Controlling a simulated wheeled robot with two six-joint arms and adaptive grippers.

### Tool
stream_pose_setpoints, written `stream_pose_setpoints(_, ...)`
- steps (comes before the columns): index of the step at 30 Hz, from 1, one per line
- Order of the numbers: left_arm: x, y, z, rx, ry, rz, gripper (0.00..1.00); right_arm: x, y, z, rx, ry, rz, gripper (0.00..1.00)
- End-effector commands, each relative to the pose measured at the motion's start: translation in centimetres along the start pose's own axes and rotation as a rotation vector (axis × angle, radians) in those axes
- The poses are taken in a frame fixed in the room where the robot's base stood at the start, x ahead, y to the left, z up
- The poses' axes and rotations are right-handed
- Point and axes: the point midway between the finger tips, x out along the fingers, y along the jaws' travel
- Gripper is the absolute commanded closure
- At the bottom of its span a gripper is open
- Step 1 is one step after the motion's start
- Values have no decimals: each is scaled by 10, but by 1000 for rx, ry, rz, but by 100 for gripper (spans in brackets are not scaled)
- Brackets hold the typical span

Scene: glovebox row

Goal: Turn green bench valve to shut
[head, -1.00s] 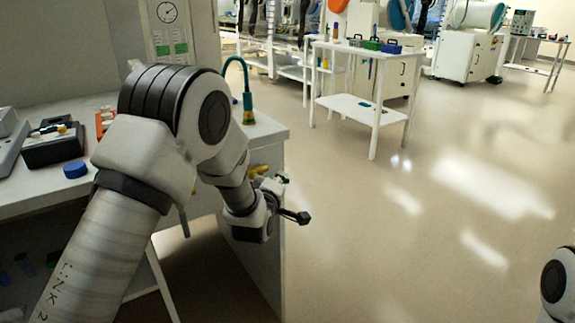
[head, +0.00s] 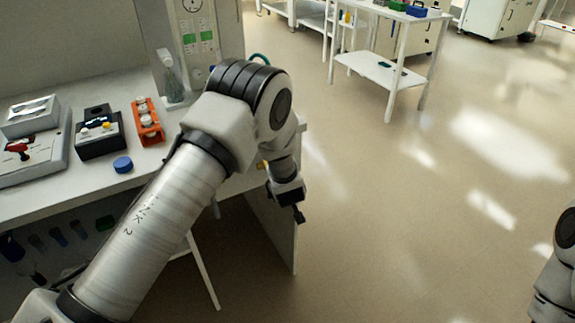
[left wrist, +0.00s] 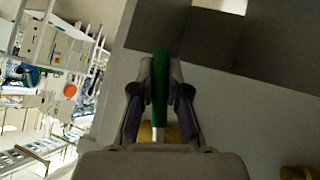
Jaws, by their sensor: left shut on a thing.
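The green valve handle (left wrist: 160,78) stands upright in the left wrist view, between the two dark fingers of my left gripper (left wrist: 159,98). The gripper is shut on it. A yellow valve part (left wrist: 171,134) shows behind the fingers, close to the white bench side. In the head view my left gripper (head: 298,212) is at the right end of the bench, low beside its edge. The handle is hidden there by my arm. Only part of my right arm shows at the right edge of the head view; its gripper is out of view.
The white bench (head: 62,178) holds a blue cap (head: 123,165), an orange rack (head: 149,122), a black box (head: 99,135) and a grey device (head: 30,150). A second yellow fitting (left wrist: 296,173) shows in the left wrist view. A white cart (head: 387,75) stands beyond, with open floor to the right.

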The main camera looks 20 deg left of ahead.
Motion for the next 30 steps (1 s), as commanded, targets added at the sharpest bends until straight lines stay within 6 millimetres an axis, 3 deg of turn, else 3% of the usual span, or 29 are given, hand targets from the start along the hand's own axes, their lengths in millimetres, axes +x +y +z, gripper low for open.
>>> stream_pose_setpoints(1,-7,0,-7,24,-7,-25,100,-20,0,0,0,0,0,59)
stream_pose_setpoints(9,-6,-10,-3,133,-37,-133,100,-52,0,0,0,0,0,59)
stream_pose_setpoints(15,-5,-14,-1,172,-45,-171,100,-62,0,0,0,0,0,59)
stream_pose_setpoints(29,-3,-16,0,184,-47,-182,100,-63,0,0,0,0,0,59)
stream_pose_setpoints(30,-3,-16,0,184,-47,-182,76,-63,0,0,0,0,0,59)
